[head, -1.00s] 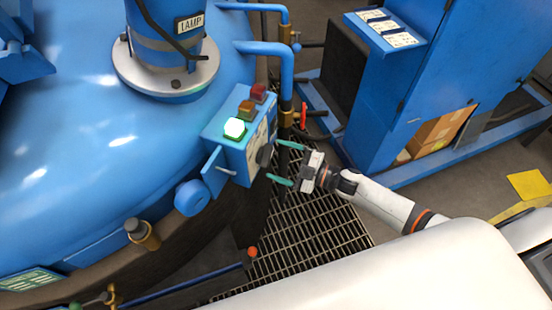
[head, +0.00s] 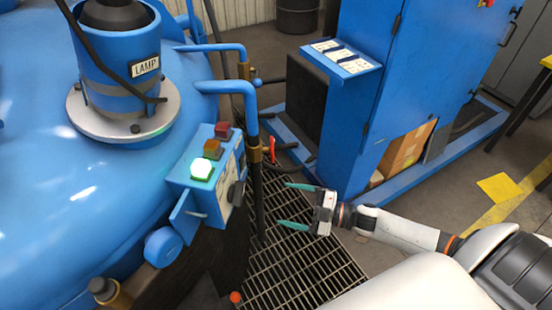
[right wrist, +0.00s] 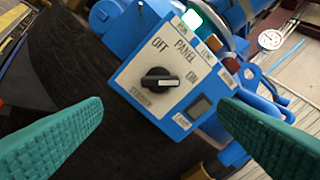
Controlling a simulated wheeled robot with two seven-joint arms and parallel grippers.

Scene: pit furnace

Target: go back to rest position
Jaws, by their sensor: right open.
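My right gripper (head: 292,206) is open and empty in the head view, with its teal fingers pointing left toward the blue control box (head: 205,180). A gap separates the fingertips from the box. In the right wrist view the panel face (right wrist: 190,60) shows between the two spread fingers, with a black rotary knob (right wrist: 160,84) between the OFF and ON labels. A green lamp (head: 201,169) glows on top of the box, beside an amber lamp (head: 212,149) and a red lamp (head: 223,131). My left gripper is not in view.
The blue furnace (head: 60,180) fills the left side. Blue pipes (head: 240,90) and a red-handled valve (head: 271,149) stand behind the box. A tall blue cabinet (head: 400,70) stands at the back right. Metal grating (head: 290,260) lies below the gripper.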

